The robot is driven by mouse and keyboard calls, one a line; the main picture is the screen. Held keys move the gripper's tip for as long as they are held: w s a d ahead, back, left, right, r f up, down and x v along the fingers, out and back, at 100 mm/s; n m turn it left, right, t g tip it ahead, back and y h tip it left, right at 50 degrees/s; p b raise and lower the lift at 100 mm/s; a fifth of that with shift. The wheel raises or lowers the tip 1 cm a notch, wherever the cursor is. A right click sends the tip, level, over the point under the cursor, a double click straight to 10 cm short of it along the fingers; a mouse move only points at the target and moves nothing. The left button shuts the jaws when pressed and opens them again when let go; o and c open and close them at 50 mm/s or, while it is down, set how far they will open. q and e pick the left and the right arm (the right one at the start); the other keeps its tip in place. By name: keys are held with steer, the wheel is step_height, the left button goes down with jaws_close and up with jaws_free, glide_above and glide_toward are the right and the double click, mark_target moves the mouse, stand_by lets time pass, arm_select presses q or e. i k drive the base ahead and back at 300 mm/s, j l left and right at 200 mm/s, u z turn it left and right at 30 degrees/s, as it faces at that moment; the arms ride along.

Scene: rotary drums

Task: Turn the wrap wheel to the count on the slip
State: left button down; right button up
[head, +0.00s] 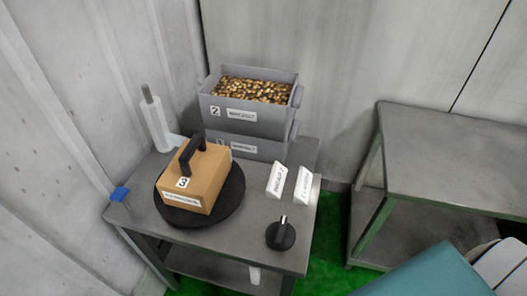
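A black round turntable (223,212) lies on the grey metal table. On it sits a brown cardboard box (212,170) with a black handle on top, a "3" tag and a label strip on its front. A small black wheel (281,237) with an upright pale-tipped handle is at the table's front right. Two white cards stand behind it, a left card (276,180) and a right card (303,186); their writing is too small to read. I cannot tell which is the slip. Neither of my grippers is in view.
Two stacked grey bins stand at the back; the upper bin (246,119) is tagged "2" and holds brass-coloured pieces. A white roll (154,125) on a post and a blue item (119,194) are at the left. A second table (455,155) stands right, across a gap.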

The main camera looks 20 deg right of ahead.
mark_target(281, 236)
steer(key=z, duration=0.9)
